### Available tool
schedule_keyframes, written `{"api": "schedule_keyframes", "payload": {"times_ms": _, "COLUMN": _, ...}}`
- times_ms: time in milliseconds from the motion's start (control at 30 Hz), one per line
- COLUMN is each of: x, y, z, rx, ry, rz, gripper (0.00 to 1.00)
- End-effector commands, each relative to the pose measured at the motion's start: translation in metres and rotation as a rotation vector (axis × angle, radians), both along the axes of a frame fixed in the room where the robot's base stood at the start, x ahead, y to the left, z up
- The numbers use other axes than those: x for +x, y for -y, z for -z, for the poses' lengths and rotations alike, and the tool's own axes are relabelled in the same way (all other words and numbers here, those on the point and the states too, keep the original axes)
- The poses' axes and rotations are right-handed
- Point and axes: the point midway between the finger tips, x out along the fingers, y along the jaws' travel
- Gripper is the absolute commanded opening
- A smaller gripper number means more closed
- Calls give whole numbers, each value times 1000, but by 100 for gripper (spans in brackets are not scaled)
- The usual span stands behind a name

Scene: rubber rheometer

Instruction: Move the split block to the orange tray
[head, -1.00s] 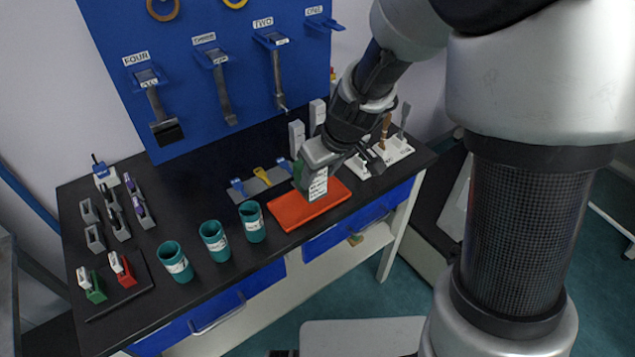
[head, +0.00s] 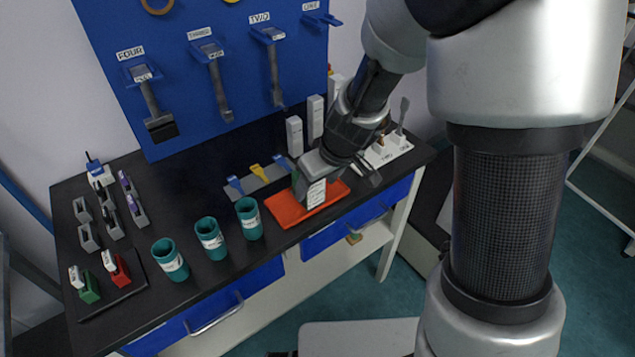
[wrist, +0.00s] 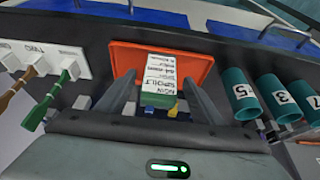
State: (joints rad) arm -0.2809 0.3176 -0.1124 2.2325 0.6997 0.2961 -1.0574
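The split block (wrist: 163,72), green with a white printed label, is over the orange tray (wrist: 205,57) in the wrist view. In the head view its white label (head: 316,193) shows below my gripper (head: 335,182), against the orange tray (head: 288,211). My gripper also shows in the wrist view (wrist: 159,78), with one finger on each side of the block and narrow gaps between. It looks open around the block. The block looks upright and low at the tray. I cannot tell for certain whether it touches the tray floor, as its base is partly hidden.
Several teal cups (head: 210,238) stand left of the tray. A grey rack with coloured tools (head: 256,178) lies behind it, and white upright boxes (head: 295,135) stand further back. A white tool holder (head: 388,150) is to the right. Red and green blocks (head: 118,268) sit far left.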

Motion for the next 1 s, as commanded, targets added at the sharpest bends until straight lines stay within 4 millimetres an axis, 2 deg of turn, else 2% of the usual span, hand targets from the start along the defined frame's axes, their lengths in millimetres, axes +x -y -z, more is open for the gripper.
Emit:
{"api": "schedule_keyframes", "payload": {"times_ms": 167, "x": 0, "y": 0, "z": -1, "rx": 0, "ry": 0, "rz": 0, "gripper": 61}}
{"api": "schedule_keyframes", "payload": {"times_ms": 300, "x": -1, "y": 1, "z": -9, "rx": 0, "ry": 2, "rz": 0, "gripper": 61}}
{"api": "schedule_keyframes", "payload": {"times_ms": 700, "x": -27, "y": 18, "z": -85, "rx": 2, "ry": 5, "rz": -1, "gripper": 61}}
{"api": "schedule_keyframes", "payload": {"times_ms": 1000, "x": -39, "y": 26, "z": -116, "rx": 3, "ry": 3, "rz": 5, "gripper": 61}}
